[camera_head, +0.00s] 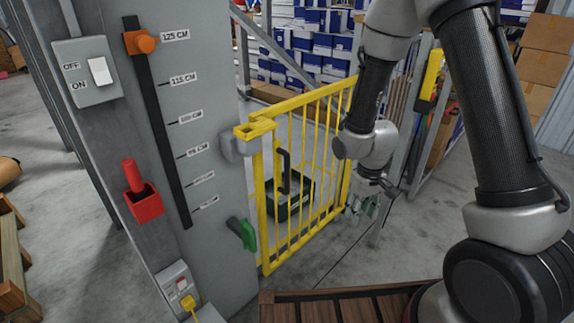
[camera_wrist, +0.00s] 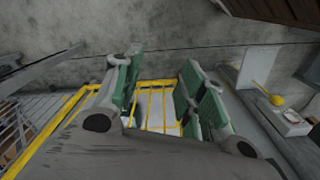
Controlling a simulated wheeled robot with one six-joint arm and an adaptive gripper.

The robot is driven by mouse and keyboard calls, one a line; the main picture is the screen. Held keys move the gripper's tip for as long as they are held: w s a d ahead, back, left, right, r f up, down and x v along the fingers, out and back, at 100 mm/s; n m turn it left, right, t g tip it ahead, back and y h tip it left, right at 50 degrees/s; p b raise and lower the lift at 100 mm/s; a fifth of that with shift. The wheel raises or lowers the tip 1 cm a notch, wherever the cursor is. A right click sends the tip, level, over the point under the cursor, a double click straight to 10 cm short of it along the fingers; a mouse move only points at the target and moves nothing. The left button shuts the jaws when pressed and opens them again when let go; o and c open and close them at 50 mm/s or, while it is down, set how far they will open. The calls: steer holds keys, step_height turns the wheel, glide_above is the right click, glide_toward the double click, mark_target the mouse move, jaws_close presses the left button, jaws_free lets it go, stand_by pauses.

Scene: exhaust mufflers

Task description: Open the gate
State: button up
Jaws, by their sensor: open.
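The yellow barred gate (camera_head: 296,113) stands upright beside the grey panel, its near end by the panel and its far end reaching back to the right. A yellow bracket (camera_head: 254,131) is at the top of its near end. My gripper (camera_head: 366,206) hangs just right of the gate's far end, partly hidden behind my arm. In the wrist view, my gripper (camera_wrist: 160,98) has its green-padded fingers apart, with yellow gate bars (camera_wrist: 150,108) visible beyond the gap. No bar is clearly gripped, and I cannot tell whether the fingers touch the gate.
The grey panel (camera_head: 215,95) carries a switch box (camera_head: 86,71), an orange slider (camera_head: 141,42), a red holder (camera_head: 144,203) and a green handle (camera_head: 243,233). A green toolbox (camera_head: 290,205) is seen through the bars. A wooden slatted surface (camera_head: 340,308) lies in front.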

steer(key=w+a+f+t+y, duration=0.1)
steer(key=w+a+f, duration=0.1)
steer(key=f, duration=0.3)
steer(key=w+a+f+n+t, duration=0.1)
steer(key=w+a+f, duration=0.1)
steer(key=a+f, duration=0.15)
steer(key=w+a+f+t+y, duration=0.1)
steer(key=w+a+f, duration=0.1)
steer(key=f, duration=0.4)
steer(key=n+t+y, duration=0.1)
steer(key=t+y, duration=0.7)
steer(key=t, duration=0.4)
glide_toward(288, 165)
steer(key=x, duration=1.1)
steer(key=shift+d, duration=0.1)
steer(key=shift+c, duration=0.5)
jaws_close()
